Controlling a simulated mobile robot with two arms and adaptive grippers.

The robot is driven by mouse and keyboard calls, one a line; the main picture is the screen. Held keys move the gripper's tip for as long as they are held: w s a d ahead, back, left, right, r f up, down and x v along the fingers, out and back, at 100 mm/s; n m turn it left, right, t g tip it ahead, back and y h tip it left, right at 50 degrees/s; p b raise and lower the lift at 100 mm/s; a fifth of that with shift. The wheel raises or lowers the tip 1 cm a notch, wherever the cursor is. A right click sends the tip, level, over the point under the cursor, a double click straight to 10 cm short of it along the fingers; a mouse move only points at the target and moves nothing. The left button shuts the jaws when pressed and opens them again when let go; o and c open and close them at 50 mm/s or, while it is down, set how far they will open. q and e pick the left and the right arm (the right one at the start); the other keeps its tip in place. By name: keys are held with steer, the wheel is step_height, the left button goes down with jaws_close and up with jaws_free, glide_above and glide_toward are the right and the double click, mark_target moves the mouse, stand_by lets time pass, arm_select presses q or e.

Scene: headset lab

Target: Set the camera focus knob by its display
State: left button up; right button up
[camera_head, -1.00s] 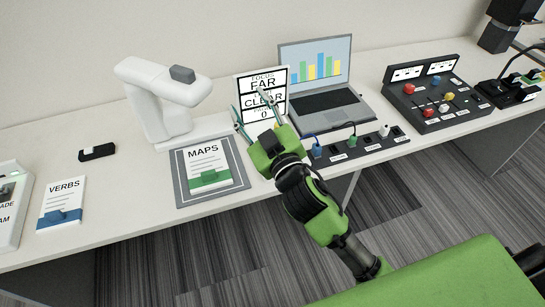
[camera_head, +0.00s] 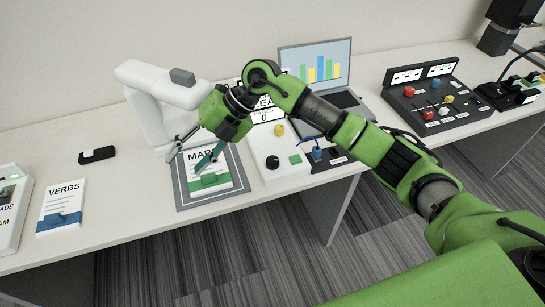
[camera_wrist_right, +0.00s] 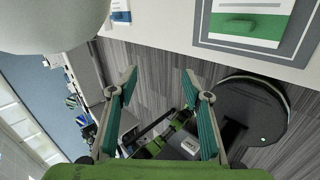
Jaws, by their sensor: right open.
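The focus knob (camera_head: 272,162) is a small black dial on a white control box (camera_head: 265,176), beside a yellow button (camera_head: 279,130) and a green button (camera_head: 295,160). The display (camera_head: 268,114) stands behind it. My right arm covers most of it; parts of its lower lines and a "0" show. The white document camera (camera_head: 150,90) stands at the left of the box. My right gripper (camera_head: 186,162) is open and empty over the MAPS book, left of the knob and apart from it. In the right wrist view its fingers (camera_wrist_right: 159,78) are spread with nothing between them. My left gripper is not seen.
The MAPS book (camera_head: 208,178) lies on a grey mat (camera_head: 182,197). The VERBS book (camera_head: 62,200) and a black remote-like object (camera_head: 97,154) lie to the left. A laptop (camera_head: 345,100), a cable strip (camera_head: 330,163) and a control panel (camera_head: 440,100) are to the right.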

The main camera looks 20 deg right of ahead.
steer(key=w+d+f+m+h, duration=0.1)
steer(key=w+d+h, duration=0.35)
steer(key=d, duration=0.65)
steer(key=r+m+h, duration=0.2)
steer(key=h, duration=0.3)
glide_above(272, 160)
step_height(272, 160, down, 14)
steer(key=shift+d+f+p, duration=0.1)
steer(key=shift+d+p, duration=0.05)
steer(key=shift+p, duration=1.05)
steer(key=c, duration=1.1)
